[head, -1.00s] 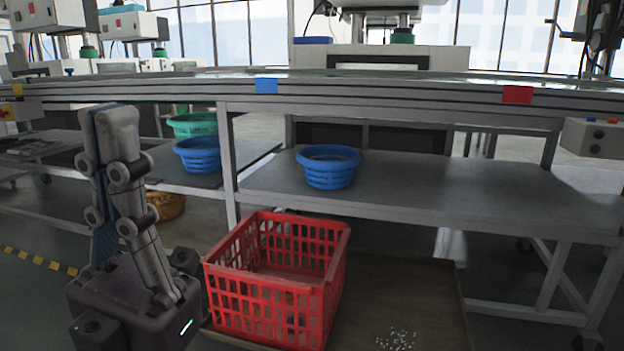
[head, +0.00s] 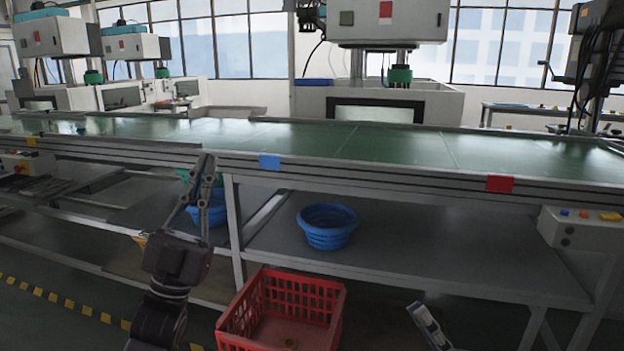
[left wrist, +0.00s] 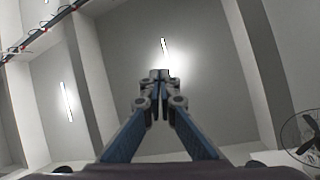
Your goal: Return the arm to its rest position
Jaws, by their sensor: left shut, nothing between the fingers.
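My left gripper (head: 205,160) points upward in the head view, in front of the table's lower shelf and left of the red crate. Its fingers are together with nothing between them. In the left wrist view the closed fingertips (left wrist: 159,74) show against the ceiling with its lamps.
A red crate (head: 283,300) stands low in front of the long table (head: 390,152). A blue basket (head: 327,227) sits on the lower shelf (head: 430,256). Another blue basket (head: 212,213) is partly behind my left gripper. A control box (head: 580,232) hangs at the right.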

